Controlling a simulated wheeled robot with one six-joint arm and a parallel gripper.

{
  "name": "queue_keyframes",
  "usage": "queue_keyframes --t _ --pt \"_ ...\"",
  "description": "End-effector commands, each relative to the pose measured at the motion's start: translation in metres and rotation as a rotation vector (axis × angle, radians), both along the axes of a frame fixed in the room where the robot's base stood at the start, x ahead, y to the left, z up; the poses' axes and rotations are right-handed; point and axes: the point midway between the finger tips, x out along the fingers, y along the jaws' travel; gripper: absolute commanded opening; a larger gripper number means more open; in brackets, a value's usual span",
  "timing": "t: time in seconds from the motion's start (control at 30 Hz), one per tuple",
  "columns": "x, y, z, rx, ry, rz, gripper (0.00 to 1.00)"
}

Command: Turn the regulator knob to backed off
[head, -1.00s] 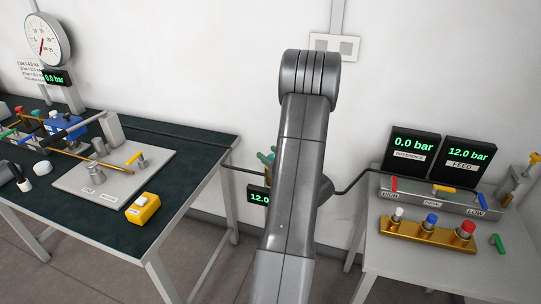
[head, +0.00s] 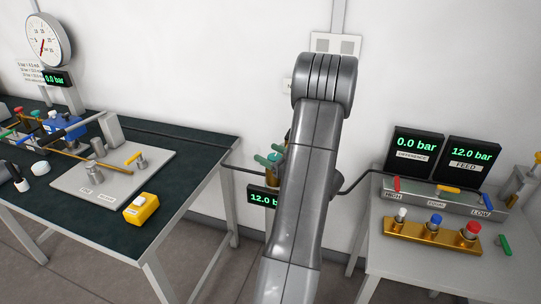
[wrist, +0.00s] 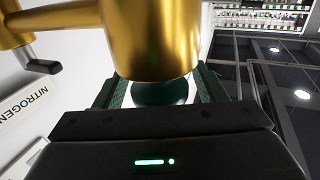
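The nitrogen regulator stands at the wall between the two tables, mostly hidden behind my arm in the head view; green fittings (head: 268,160) show beside the arm. Its display (head: 259,198) is partly covered and reads 12.0 bar. In the wrist view a large gold body (wrist: 152,40) fills the top middle. A dark green round part (wrist: 160,93), seemingly the knob, lies just below it, between the fingers of my gripper (wrist: 160,92). Pale gaps show on both sides of it, so the fingers look open around it. My gripper is hidden in the head view.
The right table (head: 400,262) holds two displays, valve levers and a gold block (head: 430,234). A NITROGEN label (wrist: 25,98) shows at the wrist view's left.

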Motion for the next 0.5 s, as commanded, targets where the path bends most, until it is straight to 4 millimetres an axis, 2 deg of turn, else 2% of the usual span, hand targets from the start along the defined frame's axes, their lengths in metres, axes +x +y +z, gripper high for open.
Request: queue_keyframes --t 0.3,0.5 --pt "-0.001 -0.002 0.000 0.000 0.000 -0.001 0.64" --pt "-0.015 -0.020 -0.001 -0.001 -0.001 -0.005 0.64"
